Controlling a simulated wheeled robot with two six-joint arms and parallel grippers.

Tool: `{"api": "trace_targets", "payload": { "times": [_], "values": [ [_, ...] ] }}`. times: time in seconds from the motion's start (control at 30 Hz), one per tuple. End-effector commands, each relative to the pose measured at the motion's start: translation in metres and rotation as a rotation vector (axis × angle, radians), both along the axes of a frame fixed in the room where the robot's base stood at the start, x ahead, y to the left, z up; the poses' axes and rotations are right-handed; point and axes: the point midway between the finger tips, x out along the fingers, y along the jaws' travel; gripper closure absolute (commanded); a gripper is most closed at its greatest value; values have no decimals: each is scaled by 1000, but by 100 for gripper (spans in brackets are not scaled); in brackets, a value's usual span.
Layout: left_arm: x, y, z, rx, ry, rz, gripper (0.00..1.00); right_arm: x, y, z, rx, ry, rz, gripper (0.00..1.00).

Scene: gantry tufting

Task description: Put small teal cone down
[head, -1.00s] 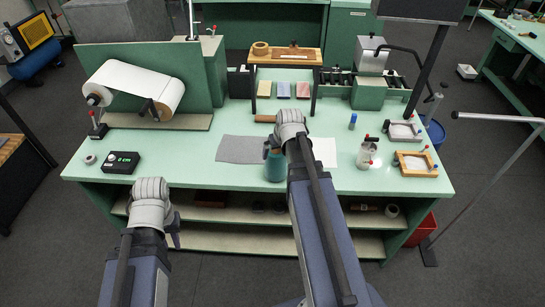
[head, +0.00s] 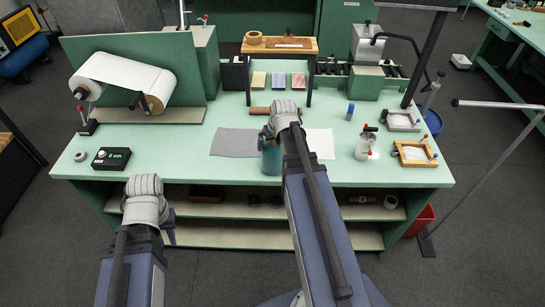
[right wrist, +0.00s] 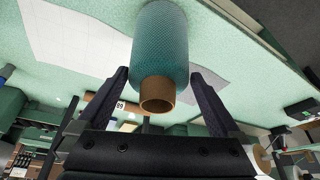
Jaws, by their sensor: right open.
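The small teal cone (head: 271,160) is at the front of the bench, between a grey sheet and a white sheet. In the right wrist view the teal cone (right wrist: 161,42) shows its wound yarn and a brown tube end (right wrist: 158,94) facing my gripper. My right gripper (right wrist: 162,100) is open, with one finger on each side of the tube end and visible gaps to both. In the head view my right gripper (head: 267,137) is above the cone and partly hides it. My left gripper (head: 170,228) hangs in front of the bench, away from the cone; its jaw opening is unclear.
The grey sheet (head: 233,143) and white sheet (head: 321,144) lie flat on the bench. A brown roll (head: 260,110) lies behind the gripper. A jar (head: 364,147) and framed trays stand to the right. A black display box (head: 111,158) and paper roll (head: 125,82) are left.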

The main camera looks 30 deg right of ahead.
Motion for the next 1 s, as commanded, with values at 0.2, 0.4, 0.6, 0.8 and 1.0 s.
{"api": "trace_targets", "payload": {
  "times": [0.2, 0.4, 0.6, 0.8, 1.0],
  "values": [
    [0, 0, -25, 0, 0, 1, 73, 8, -3, -25, 0, 0, 0, 0],
    [0, 0, -46, 0, 0, 1, 73, 16, -5, -46, 0, 0, 1, 0],
    [0, 0, -46, 0, 0, 1, 73, 17, -5, -46, 0, 0, 0, 0],
    [0, 0, -46, 0, 0, 1, 73, 17, -5, -46, 0, 0, 0, 11],
    [0, 0, -46, 0, 0, 1, 73, 17, -5, -46, 0, 0, 0, 34]
  ]
}}
